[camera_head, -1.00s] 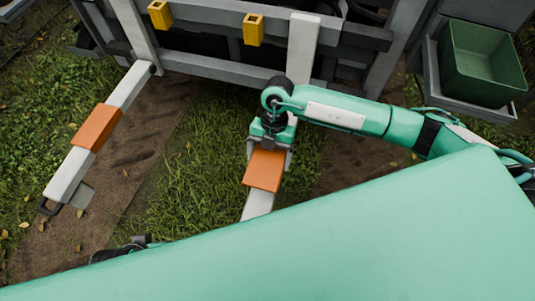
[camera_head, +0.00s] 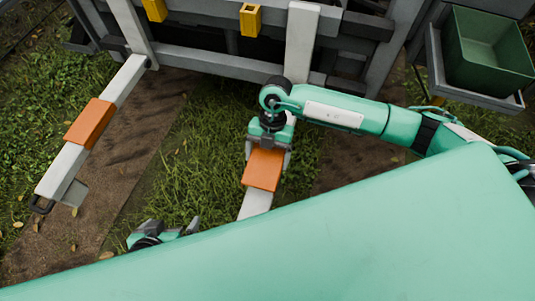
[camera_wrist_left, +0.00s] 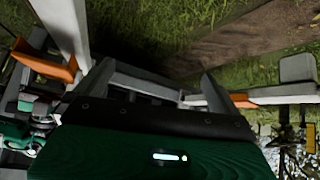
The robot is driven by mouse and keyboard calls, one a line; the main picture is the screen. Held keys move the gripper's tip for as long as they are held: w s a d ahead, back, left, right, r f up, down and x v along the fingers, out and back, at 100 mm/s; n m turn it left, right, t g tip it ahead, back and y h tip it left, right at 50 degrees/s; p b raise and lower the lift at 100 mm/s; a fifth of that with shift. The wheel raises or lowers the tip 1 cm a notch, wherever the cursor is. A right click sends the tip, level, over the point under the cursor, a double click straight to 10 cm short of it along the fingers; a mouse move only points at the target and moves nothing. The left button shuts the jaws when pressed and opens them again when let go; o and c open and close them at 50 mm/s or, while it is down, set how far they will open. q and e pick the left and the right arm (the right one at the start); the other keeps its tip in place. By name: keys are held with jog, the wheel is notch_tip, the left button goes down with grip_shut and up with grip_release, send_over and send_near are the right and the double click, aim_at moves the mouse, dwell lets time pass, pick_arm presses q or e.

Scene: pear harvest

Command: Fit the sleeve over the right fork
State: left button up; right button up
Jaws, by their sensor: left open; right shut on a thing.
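A pale bar with an orange band (camera_head: 262,169) runs below the rack at the right fork's place. My right gripper (camera_head: 269,140) is shut on it at the band's upper end. The gripper hides the bar toward the rack, so I cannot tell where sleeve and fork meet, and my body hides its near end. The left fork (camera_head: 123,82) carries a matching orange band (camera_head: 90,123). My left gripper (camera_head: 170,232) is open and empty between the two bars, partly hidden by my body. Its fingers (camera_wrist_left: 150,88) also show empty in the left wrist view.
A grey rack frame (camera_head: 215,58) with two yellow square blocks (camera_head: 250,20) stands at the back. A green bin (camera_head: 487,50) sits at the upper right. Grass (camera_head: 195,150) lies between the bars, beside brown dirt tracks (camera_head: 130,155).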

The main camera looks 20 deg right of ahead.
jog(key=shift+f+b, duration=0.65)
jog(key=shift+f, duration=0.15)
jog(key=shift+f+b, duration=1.15)
jog(key=shift+f, duration=0.6)
pick_arm(q)
jog(key=w+d+r+t+h, duration=0.1)
jog(key=w+d+t+h, duration=0.1)
jog(key=d+t, duration=0.4)
jog(key=shift+w+d+h+b, duration=0.2)
jog(key=shift+d+h+b, duration=0.1)
jog(key=shift+d+h, duration=0.4)
pick_arm(e)
jog(key=shift+f, duration=0.85)
pick_arm(q)
jog(key=shift+r, duration=0.15)
pick_arm(e)
jog(key=o, duration=0.9)
jog(key=shift+o, duration=0.2)
